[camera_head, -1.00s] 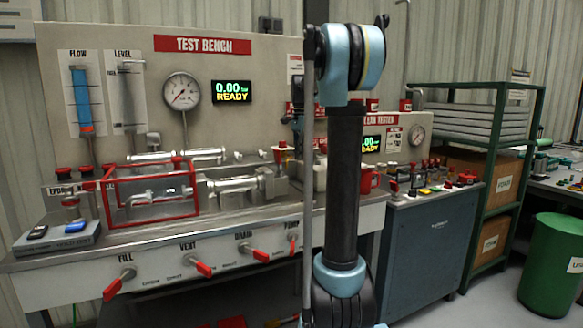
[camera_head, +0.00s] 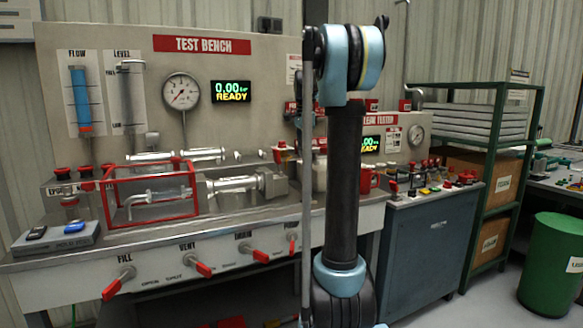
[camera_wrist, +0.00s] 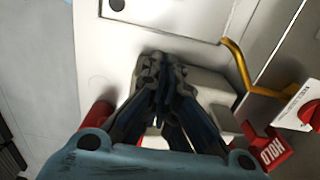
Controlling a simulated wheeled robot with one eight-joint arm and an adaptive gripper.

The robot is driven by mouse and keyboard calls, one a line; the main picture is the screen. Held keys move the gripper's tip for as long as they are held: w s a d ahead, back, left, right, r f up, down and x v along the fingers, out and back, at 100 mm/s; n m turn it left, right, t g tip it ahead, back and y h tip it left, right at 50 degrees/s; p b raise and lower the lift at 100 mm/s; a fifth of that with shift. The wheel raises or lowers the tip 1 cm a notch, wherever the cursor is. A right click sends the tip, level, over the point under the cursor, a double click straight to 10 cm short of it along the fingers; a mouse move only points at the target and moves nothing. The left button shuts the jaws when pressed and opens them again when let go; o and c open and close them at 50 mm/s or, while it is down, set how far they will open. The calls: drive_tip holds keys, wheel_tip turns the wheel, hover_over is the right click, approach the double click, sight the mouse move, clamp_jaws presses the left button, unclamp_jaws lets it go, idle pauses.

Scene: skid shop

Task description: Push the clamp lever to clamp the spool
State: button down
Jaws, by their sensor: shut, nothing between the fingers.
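My gripper (camera_wrist: 158,85) is in the wrist view, its dark fingers shut together with nothing between them. The fingertips are over or close to a pale grey block; I cannot tell whether they touch it. A red rounded part (camera_wrist: 97,117) shows left of the fingers, partly hidden by my gripper; I cannot tell whether it is the clamp lever. In the head view, a silver pipe-like piece (camera_head: 157,197), possibly the spool, lies inside a red frame guard (camera_head: 110,205) on the test bench (camera_head: 60,262). My gripper is not visible there, and I cannot pick out the clamp lever.
In the wrist view, a yellow handle (camera_wrist: 237,68) and a red HOLD tag (camera_wrist: 268,152) are to the right. Red valve handles (camera_head: 118,284) line the bench front. A blue cabinet (camera_head: 425,250), green rack (camera_head: 492,190) and green bin (camera_head: 552,265) stand to the right.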

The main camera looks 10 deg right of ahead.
wheel_tip(320, 180, up, 7)
drive_tip(key=shift+f, duration=0.15)
idle(0.7)
drive_tip(key=s+a+f+n+t, duration=0.1)
drive_tip(key=s+f+n, duration=0.6)
drive_tip(key=s+f, duration=1)
drive_tip(key=s+a+f+n+t, duration=0.1)
drive_tip(key=s+f+n, duration=0.7)
drive_tip(key=s+f, duration=0.9)
drive_tip(key=s+a, duration=0.1)
drive_tip(key=s, duration=0.4)
drive_tip(key=shift+a+f, duration=0.25)
drive_tip(key=shift+a, duration=0.15)
drive_tip(key=shift+s, duration=0.1)
